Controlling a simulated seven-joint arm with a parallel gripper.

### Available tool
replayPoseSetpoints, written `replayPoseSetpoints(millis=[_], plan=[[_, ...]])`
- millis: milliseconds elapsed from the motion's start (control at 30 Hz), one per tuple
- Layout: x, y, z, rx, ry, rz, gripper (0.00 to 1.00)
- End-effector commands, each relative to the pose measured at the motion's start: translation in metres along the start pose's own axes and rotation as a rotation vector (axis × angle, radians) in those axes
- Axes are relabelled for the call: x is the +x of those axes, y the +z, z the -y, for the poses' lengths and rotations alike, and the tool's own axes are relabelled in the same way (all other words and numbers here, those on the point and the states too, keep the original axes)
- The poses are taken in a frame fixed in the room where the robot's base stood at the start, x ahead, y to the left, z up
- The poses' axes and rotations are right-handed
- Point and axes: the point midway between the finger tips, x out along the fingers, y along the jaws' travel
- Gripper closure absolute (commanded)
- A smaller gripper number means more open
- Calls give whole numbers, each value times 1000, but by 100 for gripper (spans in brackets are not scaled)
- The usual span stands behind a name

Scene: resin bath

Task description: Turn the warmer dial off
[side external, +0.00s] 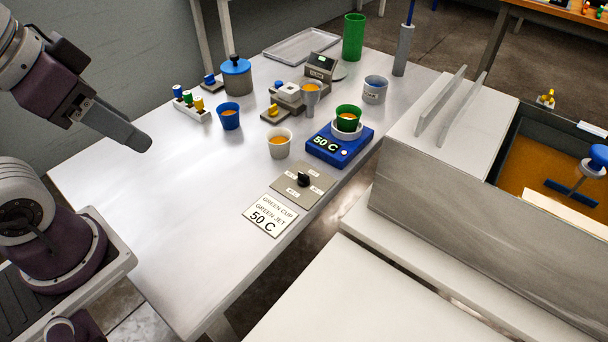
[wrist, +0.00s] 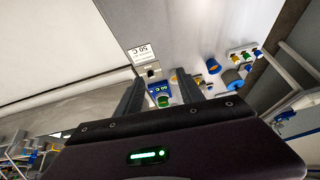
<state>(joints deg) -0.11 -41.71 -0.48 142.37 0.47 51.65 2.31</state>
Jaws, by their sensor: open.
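The dial (side external: 304,180) is a black knob on a grey plate with small white labels, near the front of the white table. Its labels are too small to read, and I cannot tell its setting. Behind it, the blue warmer (side external: 325,150) shows "50 C" and bears a green cup (side external: 348,115) with orange liquid. My gripper (side external: 143,146) is above the table's left side, well apart from the dial. In the wrist view, my gripper's fingers (wrist: 159,76) are spread and empty, with the dial plate (wrist: 151,72) and warmer (wrist: 157,95) showing between them.
A card (side external: 269,217) reading "GREEN CUP GREEN JET 50 C" lies in front of the dial plate. A white cup (side external: 279,149), a blue cup (side external: 229,121) and a blue-lidded pot (side external: 236,83) stand behind. A resin bath (side external: 555,160) is at right. The table's left front is clear.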

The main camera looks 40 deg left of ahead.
Motion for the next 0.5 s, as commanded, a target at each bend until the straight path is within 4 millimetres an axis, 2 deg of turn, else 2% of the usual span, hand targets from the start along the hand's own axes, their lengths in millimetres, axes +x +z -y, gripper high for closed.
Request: replayPoseSetpoints(millis=[67, 133, 267, 300, 367, 400, 500], plan=[[6, -17, 2, 189, -26, 49, 53], [19, -45, 3, 515, -42, 125, 53], [68, -101, -5, 1252, 39, 272, 53], [88, -115, -10, 1474, 93, 301, 53], [122, -134, -18, 1799, 195, 320, 53], [147, -144, -26, 2005, 274, 315, 53], [207, -158, -43, 2451, 473, 239, 53]])
